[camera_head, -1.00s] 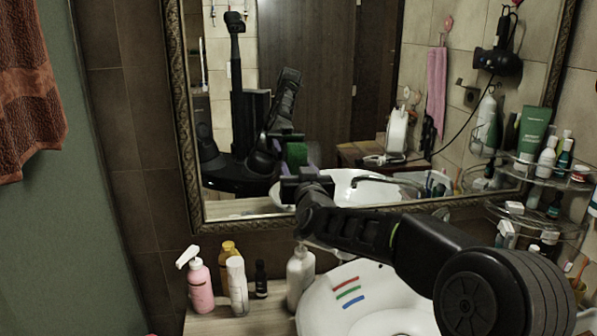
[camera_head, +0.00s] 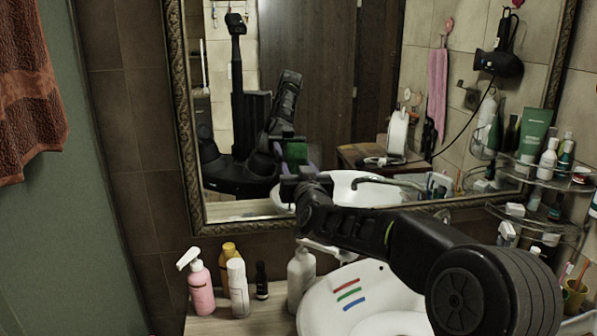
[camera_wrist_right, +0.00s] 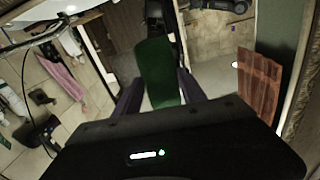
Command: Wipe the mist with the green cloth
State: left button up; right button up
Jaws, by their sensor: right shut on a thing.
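My right gripper (camera_head: 297,184) is held up in front of the mirror (camera_head: 320,90), near its lower left part. In the right wrist view the green cloth (camera_wrist_right: 158,72) sits between its two purple fingers, which are shut on it. In the head view I see the cloth's green only as a reflection in the mirror, just above the gripper. Whether the cloth touches the glass cannot be told. I cannot make out a clear edge of the mist on the glass. My left gripper is not in view.
Below stands a white basin (camera_head: 318,312) with three coloured stripes. A glass shelf with toiletries (camera_head: 545,172) is at the right. A brown towel (camera_head: 30,95) hangs left.

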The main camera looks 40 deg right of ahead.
jog(key=shift+w+d, duration=0.2)
jog(key=shift+w, duration=0.1)
jog(key=s+d+b, duration=0.1)
jog(key=b, duration=0.1)
jog(key=s+d+b, duration=0.1)
jog(key=d+b, duration=0.1)
jog(key=shift+d, duration=0.2)
dwell(0.4)
dwell(0.4)
